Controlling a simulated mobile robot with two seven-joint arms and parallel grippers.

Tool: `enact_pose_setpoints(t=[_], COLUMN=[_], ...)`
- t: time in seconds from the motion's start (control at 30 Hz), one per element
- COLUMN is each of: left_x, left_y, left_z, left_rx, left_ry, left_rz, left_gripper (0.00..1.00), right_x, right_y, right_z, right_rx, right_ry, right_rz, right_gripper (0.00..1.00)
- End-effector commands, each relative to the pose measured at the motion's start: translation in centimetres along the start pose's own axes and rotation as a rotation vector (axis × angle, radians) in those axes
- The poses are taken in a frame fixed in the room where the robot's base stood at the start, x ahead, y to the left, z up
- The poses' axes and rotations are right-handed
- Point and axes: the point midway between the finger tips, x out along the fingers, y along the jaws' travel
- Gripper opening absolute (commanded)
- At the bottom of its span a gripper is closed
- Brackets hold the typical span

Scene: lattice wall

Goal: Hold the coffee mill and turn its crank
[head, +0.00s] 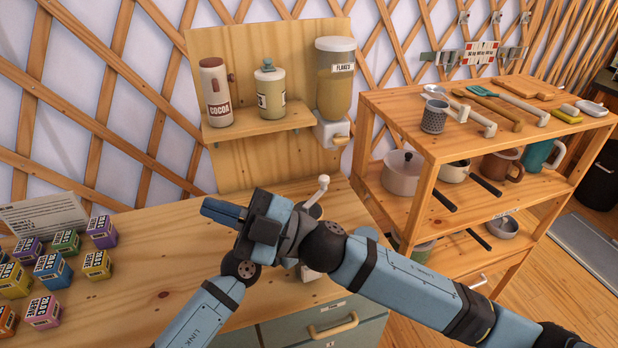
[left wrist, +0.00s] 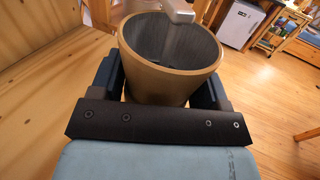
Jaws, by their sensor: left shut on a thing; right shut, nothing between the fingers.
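The coffee mill is largely hidden behind my right arm in the head view. Its pale crank (head: 316,190) sticks up above that arm, and a small pale part shows below it. In the left wrist view the mill (left wrist: 168,78) is a brown, open-topped cylinder with a grey inside. The crank's pale arm (left wrist: 180,10) shows at the top edge there. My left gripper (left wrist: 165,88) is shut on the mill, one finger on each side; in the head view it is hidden. My right gripper (head: 210,211) is shut and empty, pointing left, apart from the crank.
Several labelled boxes (head: 52,270) stand on the wooden counter (head: 160,245) at left. A wooden rack (head: 420,150) with kitchenware stands at right.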

Motion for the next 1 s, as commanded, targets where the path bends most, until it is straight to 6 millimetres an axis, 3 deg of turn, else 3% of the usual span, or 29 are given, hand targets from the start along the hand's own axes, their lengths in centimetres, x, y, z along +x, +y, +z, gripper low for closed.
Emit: enact_pose_setpoints(t=[0.03,0.1,0.2,0.3,0.37,0.5,0.6,0.67,0.77,0.9,1.0], left_x=[0.0,0.0,0.0,0.0,0.0,0.0,0.0,0.0,0.0,0.0,0.0], left_y=[0.1,0.1,0.1,0.1,0.1,0.1,0.1,0.1,0.1,0.1,0.1], left_z=[-0.1,-0.1,-0.1,-0.1,-0.1,-0.1,-0.1,-0.1,-0.1,-0.1,-0.1], left_rx=[0.001,0.001,0.001,0.001,0.001,0.002,0.002,0.002,0.002,0.002,0.002], left_ry=[0.002,0.002,0.002,0.002,0.002,0.002,0.002,0.002,0.002,0.002,0.002], left_rz=[0.001,0.001,0.001,0.001,0.001,0.001,0.001,0.001,0.001,0.001,0.001], left_gripper=[0.47,0.47,0.47,0.47,0.47,0.47,0.47,0.47,0.47,0.47,0.47], right_x=[3.3,6.7,10.3,12.2,12.3,10.1,7.2,5.3,2.2,-0.7,-1.4], right_y=[-0.7,-2.3,-5.7,-9.9,-12.4,-17.0,-17.8,-17.0,-13.5,-5.5,0.4], right_z=[-1.6,-3.4,-5.1,-5.2,-4.2,0.5,5.2,8.0,12.3,15.9,16.5], right_rx=[-0.096,-0.233,-0.432,-0.628,-0.738,-0.952,-1.053,-1.084,-1.08,-0.947,-0.798], right_ry=[0.092,0.213,0.385,0.559,0.664,0.909,1.081,1.178,1.325,1.459,1.492], right_rz=[-0.056,-0.137,-0.272,-0.444,-0.569,-0.926,-1.222,-1.412,-1.745,-2.191,-2.444], right_gripper=[0.0,0.0,0.0,0.0,0.0,0.0,0.0,0.0,0.0,0.0,0.0])
